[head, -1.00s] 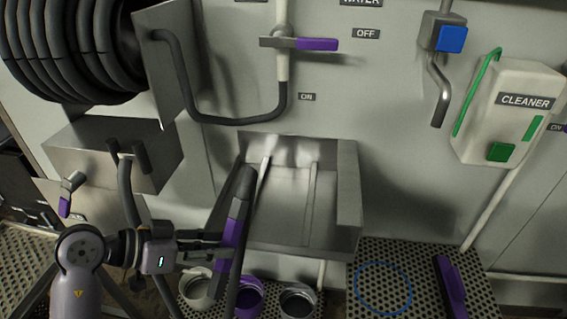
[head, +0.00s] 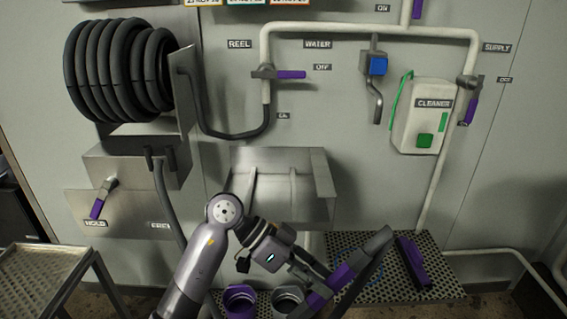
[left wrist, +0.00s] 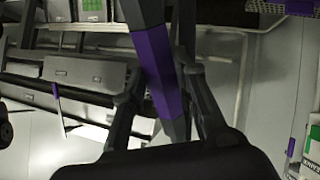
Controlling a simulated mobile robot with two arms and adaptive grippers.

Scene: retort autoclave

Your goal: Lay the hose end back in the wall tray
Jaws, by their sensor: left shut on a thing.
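The hose end (head: 375,243) is a dark wand with a purple grip. My left gripper (head: 318,278) is shut on it at the purple part, low in the head view. The wand slants up to the right, its upper tip over the perforated bench. In the left wrist view the purple grip (left wrist: 156,72) lies between my two fingers. The wall tray (head: 325,178), a grey metal trough with raised strips inside, is on the wall, up and left of my gripper. I see nothing lying in it. The hose end is apart from it. My right gripper is not in view.
The hose reel (head: 115,68) hangs at upper left. A purple pot (head: 240,301) and a grey pot (head: 287,299) stand below the tray. The perforated bench (head: 440,270) carries a purple object (head: 412,262). A cleaner dispenser (head: 417,117) is on the wall. A metal table (head: 40,272) stands at left.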

